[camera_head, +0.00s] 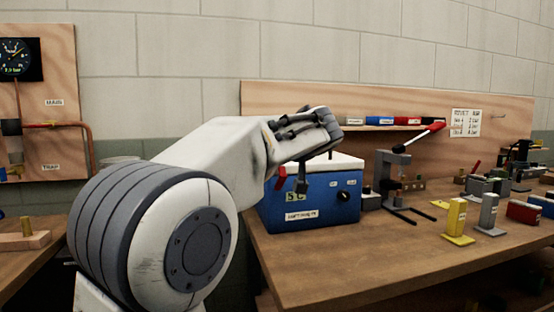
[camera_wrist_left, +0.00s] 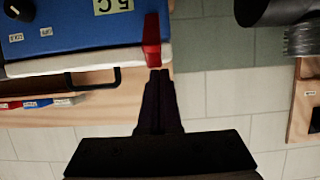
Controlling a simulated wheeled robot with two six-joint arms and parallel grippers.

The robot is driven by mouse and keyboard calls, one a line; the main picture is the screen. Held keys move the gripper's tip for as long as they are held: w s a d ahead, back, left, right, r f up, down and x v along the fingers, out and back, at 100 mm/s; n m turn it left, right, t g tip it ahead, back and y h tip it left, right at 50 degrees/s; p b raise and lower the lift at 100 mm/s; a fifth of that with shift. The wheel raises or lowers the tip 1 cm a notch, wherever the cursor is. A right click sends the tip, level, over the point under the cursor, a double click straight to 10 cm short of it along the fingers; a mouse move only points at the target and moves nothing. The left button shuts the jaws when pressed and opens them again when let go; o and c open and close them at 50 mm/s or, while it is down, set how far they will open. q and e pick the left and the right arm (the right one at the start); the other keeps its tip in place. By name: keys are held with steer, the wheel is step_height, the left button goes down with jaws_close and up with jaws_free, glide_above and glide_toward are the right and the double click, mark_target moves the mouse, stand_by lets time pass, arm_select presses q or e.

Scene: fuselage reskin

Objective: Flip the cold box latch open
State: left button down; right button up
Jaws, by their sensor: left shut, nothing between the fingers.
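The cold box (camera_head: 325,205) is a blue box with a white lid (camera_head: 345,163), standing at the left end of the workbench. Its red latch (camera_head: 281,178) is at the front left, beside the "5C" label. In the left wrist view, which is upside down, the red latch (camera_wrist_left: 152,40) stands against the blue front and reaches across the lid edge. My left gripper (camera_wrist_left: 157,73) is shut and empty, its fingertips in line with the latch's end. Whether they touch cannot be told. In the head view my left arm hides part of the lid. My right gripper is not in view.
A black knob (camera_head: 344,196) is on the box front. A black handle (camera_wrist_left: 95,80) shows past the lid. A press with a red lever (camera_head: 395,170) stands right of the box. Yellow (camera_head: 457,220) and grey blocks stand farther right. The bench front is clear.

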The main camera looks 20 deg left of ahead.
arm_select(q)
steer(key=shift+x, duration=0.75)
steer(key=shift+r, duration=0.1)
steer(key=shift+w+a+r, duration=0.1)
steer(key=shift+a+r, duration=0.1)
steer(key=shift+r, duration=0.1)
steer(key=s+d+r+p, duration=0.2)
steer(key=s+d+r, duration=0.2)
steer(key=s+r, duration=0.1)
steer(key=shift+s+d+r, duration=0.15)
steer(key=shift+s+r, duration=0.1)
steer(key=shift+r, duration=0.25)
